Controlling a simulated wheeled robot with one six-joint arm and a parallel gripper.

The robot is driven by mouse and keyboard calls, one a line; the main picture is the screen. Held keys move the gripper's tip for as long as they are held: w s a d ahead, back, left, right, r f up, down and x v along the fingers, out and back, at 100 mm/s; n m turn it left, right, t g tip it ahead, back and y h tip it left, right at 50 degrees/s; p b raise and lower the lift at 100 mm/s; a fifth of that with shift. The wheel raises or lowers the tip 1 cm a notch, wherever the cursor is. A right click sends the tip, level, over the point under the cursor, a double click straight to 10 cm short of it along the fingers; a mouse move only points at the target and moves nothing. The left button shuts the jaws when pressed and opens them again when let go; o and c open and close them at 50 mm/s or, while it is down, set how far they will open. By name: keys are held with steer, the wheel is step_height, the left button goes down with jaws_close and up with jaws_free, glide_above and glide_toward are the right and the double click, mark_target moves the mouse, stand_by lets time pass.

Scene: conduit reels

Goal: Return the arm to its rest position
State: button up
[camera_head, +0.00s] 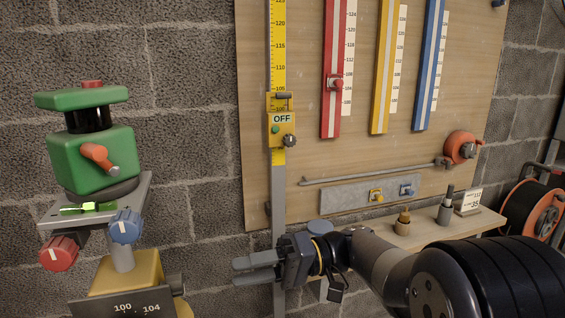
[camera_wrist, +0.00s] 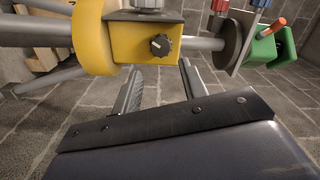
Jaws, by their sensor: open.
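My gripper (camera_head: 256,268) is at the lower middle of the head view, in front of the lower part of the grey upright post, with its two fingers pointing left. In the wrist view its two dark fingers (camera_wrist: 160,92) stand apart with nothing between them, so it is open and empty. My arm stretches from the lower right corner of the head view to the gripper.
A green device (camera_head: 90,150) with red and blue knobs stands at left. A yellow OFF box (camera_head: 281,130) sits on the ruled post. A shelf (camera_head: 430,232) and reel (camera_head: 535,210) are right.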

mark_target(183, 282)
steer(key=x, duration=0.3)
steer(key=b+x, duration=0.1)
steer(key=x, duration=0.3)
steer(key=b+x, duration=0.1)
steer(key=x, duration=0.3)
steer(key=shift+r, duration=0.25)
steer(key=m+p, duration=1.2)
steer(key=p, duration=0.1)
steer(key=m+p, duration=0.6)
steer(key=shift+w, duration=0.1)
steer(key=m+p, duration=0.3)
steer(key=m, duration=0.2)
steer(key=shift+f, duration=0.2)
steer(key=shift+d, duration=0.1)
